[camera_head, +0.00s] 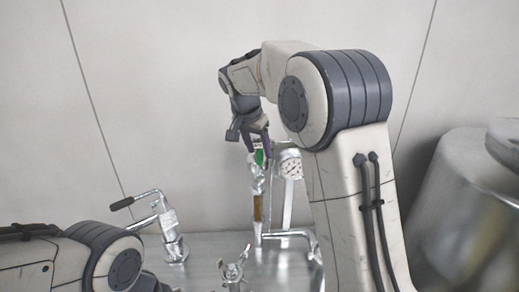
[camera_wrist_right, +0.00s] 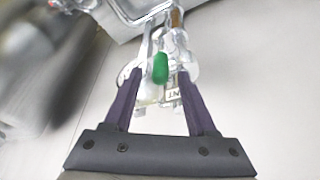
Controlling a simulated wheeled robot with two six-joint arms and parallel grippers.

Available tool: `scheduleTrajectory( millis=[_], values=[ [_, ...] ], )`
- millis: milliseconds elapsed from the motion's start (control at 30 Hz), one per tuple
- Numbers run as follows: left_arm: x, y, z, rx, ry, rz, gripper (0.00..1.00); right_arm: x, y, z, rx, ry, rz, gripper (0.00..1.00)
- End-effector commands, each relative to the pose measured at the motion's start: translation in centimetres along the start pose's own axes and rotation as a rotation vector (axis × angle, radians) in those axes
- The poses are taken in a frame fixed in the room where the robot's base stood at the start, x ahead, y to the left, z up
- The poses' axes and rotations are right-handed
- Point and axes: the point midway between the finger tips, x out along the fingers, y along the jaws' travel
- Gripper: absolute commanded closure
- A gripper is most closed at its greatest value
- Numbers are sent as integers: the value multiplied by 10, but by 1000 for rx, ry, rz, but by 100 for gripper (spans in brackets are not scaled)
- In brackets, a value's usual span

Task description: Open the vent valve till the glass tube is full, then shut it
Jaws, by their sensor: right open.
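The vent valve's green handle (camera_head: 259,157) is at the top of the upright fitting, below my right gripper (camera_head: 257,148). In the right wrist view, the green handle (camera_wrist_right: 160,68) lies between the two dark fingers of my right gripper (camera_wrist_right: 159,78). The fingers are apart, with a gap on each side of the handle. The glass tube (camera_head: 258,208) stands below the valve and shows amber liquid; its exact level is too small to read. My left arm shows at lower left, but its gripper is out of frame.
A round gauge (camera_head: 291,168) stands just right of the valve. A lever with a black grip (camera_head: 122,204) stands at left, and a small metal fitting (camera_head: 234,270) is at the front. A large metal vessel (camera_head: 465,215) fills the right side. A plain wall is behind.

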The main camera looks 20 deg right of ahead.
Motion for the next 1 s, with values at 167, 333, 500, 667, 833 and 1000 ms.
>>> scheduleTrajectory(
  millis=[167,333,500,667,833,1000],
  values=[
    [-10,1,-1,-1,0,0,43,19,0,0,0,-2,2,43],
    [-10,1,-1,-1,0,0,43,26,0,0,-1,0,0,43],
    [-10,1,-1,-1,0,0,43,26,0,0,-1,0,-1,43],
    [-10,1,-1,-1,0,0,43,26,0,0,-1,0,-1,93],
    [-10,1,-1,-1,0,0,43,26,0,0,-1,0,-1,100],
    [-10,1,-1,-1,0,0,43,26,0,0,0,0,-1,100]
  ],
)
